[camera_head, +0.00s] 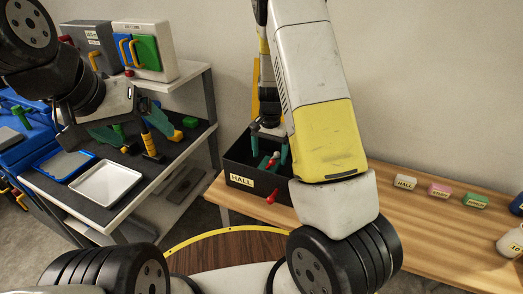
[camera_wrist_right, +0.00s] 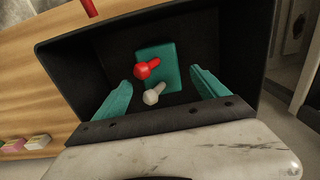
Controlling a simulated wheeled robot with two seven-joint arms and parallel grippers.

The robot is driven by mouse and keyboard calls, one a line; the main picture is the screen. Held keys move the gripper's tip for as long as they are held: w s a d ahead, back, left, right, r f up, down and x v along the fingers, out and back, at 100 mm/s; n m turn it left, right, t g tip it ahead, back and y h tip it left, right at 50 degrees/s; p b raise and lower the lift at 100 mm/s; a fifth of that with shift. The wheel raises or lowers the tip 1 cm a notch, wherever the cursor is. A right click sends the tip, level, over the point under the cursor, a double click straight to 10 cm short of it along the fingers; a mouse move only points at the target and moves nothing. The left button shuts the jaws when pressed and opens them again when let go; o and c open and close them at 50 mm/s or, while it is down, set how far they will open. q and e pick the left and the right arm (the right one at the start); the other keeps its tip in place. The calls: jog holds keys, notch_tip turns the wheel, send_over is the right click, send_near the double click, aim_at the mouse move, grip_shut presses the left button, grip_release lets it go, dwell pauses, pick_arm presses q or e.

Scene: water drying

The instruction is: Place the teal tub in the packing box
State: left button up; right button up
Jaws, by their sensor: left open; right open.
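The packing box (camera_head: 238,178) is a black open box labelled HALL on the wooden bench; its dark wall also shows in the right wrist view (camera_wrist_right: 90,62). A teal piece (camera_wrist_right: 176,58), which looks like the tub, lies on the box floor with a red knobbed piece (camera_wrist_right: 146,69) and a whitish one (camera_wrist_right: 154,96) over it. My right gripper (camera_wrist_right: 162,93) reaches down into the box, open, its teal fingers apart on either side and clear of the teal piece. My left gripper (camera_head: 131,128) is open over the dark shelf at left, with nothing visibly held.
A white tray (camera_head: 106,183) and blue tray (camera_head: 66,164) lie on the shelf, with a yellow-handled tool (camera_head: 150,146) and green block (camera_head: 190,122). A red knob (camera_head: 271,198) shows by the box's front. Labelled blocks (camera_head: 405,182) stand along the bench at right; bare wood lies before them.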

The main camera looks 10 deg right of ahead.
jog(key=s+a+r+n+t+y, duration=0.15)
jog(key=s+r, duration=0.25)
jog(key=r, duration=0.6)
jog(key=s+r+n+t+y, duration=0.15)
jog(key=s+r, duration=0.35)
jog(key=r, duration=0.6)
jog(key=s+r+n+t, duration=0.1)
jog(key=s+r+n, duration=0.1)
jog(key=s+r, duration=0.2)
jog(key=s+r+n+t, duration=0.2)
jog(key=s+r, duration=0.2)
jog(key=s, duration=0.6)
jog(key=shift+s+h, duration=0.25)
jog(key=shift+h, duration=0.15)
jog(key=shift+r, duration=0.1)
